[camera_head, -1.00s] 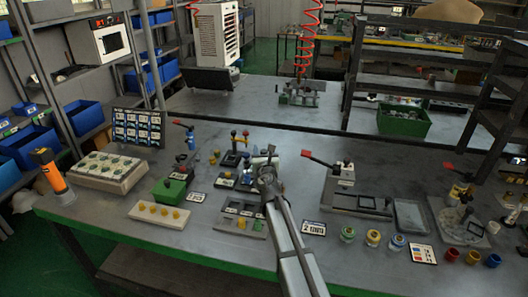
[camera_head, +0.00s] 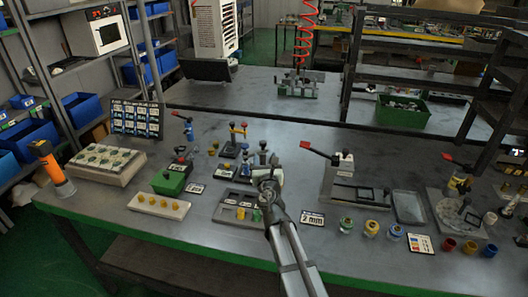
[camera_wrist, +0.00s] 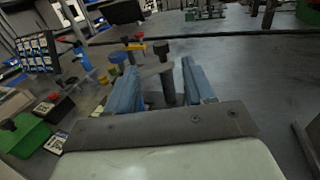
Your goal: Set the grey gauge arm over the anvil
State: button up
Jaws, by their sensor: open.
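My gripper (camera_wrist: 160,85) is open, its two blue fingers apart and pointing away from the wrist. In the wrist view a dark upright post (camera_wrist: 168,88) stands between the fingers, with a grey bar (camera_wrist: 152,70), likely the grey gauge arm, at its top. A black knob (camera_wrist: 160,48) shows just beyond. I cannot tell whether the fingers touch the bar. In the head view my gripper (camera_head: 266,172) is at the small stands in the middle of the bench and hides part of them. I cannot make out the anvil clearly.
A stand with a yellow arm (camera_head: 238,129) is behind and left of my gripper. A red-handled press (camera_head: 340,175) stands right. The bench behind is mostly clear.

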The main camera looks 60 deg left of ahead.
jog(key=v, duration=0.2)
jog(key=shift+s+d, duration=0.15)
jog(key=shift+d, duration=0.15)
dwell(0.3)
